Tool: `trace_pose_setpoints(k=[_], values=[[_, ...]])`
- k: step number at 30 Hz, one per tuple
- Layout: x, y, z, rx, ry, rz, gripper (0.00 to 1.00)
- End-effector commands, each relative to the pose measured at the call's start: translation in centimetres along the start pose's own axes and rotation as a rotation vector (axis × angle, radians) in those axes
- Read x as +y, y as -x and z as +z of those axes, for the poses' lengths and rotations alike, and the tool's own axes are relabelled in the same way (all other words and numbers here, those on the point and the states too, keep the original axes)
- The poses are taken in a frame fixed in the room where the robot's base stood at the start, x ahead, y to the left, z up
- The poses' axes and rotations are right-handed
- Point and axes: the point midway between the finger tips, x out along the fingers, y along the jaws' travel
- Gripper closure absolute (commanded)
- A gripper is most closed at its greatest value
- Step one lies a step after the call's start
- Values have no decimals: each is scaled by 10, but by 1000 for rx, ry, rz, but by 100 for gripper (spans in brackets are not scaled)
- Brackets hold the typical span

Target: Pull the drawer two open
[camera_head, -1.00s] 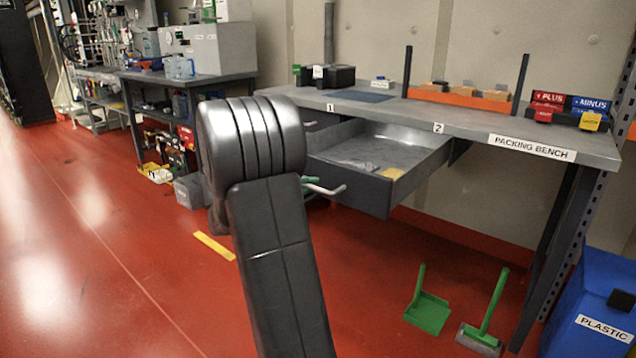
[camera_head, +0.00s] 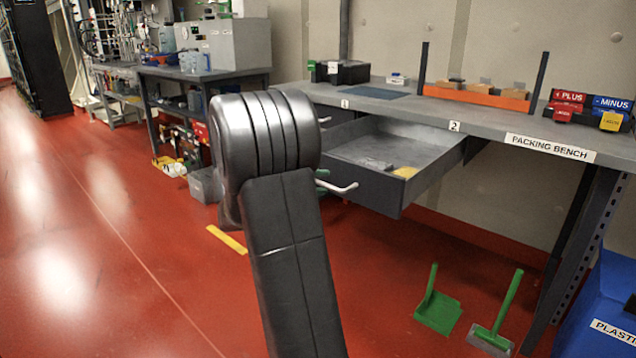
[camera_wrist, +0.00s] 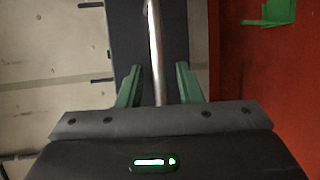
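Drawer two, a grey drawer (camera_head: 358,182) under the bench's label 2 (camera_head: 454,126), stands well open. Its inside shows, with a small yellow item (camera_head: 405,172) lying in it. Its pale bar handle (camera_head: 342,188) sticks out from the front. In the wrist view the handle bar (camera_wrist: 156,45) runs between the two green fingers of my gripper (camera_wrist: 159,85). The fingers stand apart on both sides of the bar with visible gaps. In the head view my arm hides most of the gripper; only a bit of green shows beside the handle.
The packing bench (camera_head: 490,120) carries an orange rack (camera_head: 475,95) and red and blue boxes. Another drawer handle (camera_head: 325,120) shows near label 1. A green dustpan (camera_head: 437,308), a brush (camera_head: 492,335) and a blue plastic bin (camera_head: 600,310) stand at lower right. Red floor at left is clear.

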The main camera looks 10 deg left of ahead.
Motion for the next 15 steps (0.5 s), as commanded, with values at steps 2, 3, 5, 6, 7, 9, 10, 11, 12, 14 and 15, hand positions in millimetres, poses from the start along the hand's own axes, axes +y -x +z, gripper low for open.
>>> trace_pose_setpoints(k=[2,3,5,6,7,9,10,11,12,14,15], values=[[1,8,-1,3,0,0,67],[2,14,-1,4,1,-1,67],[2,25,-1,5,1,0,67],[3,33,-1,5,1,1,67],[3,40,-1,6,2,0,67],[3,56,-1,7,2,0,67],[3,63,-1,6,2,0,67],[3,70,-1,6,2,0,67],[3,79,-1,6,1,0,67],[3,91,-1,6,1,0,67],[2,99,-1,5,1,0,67]])
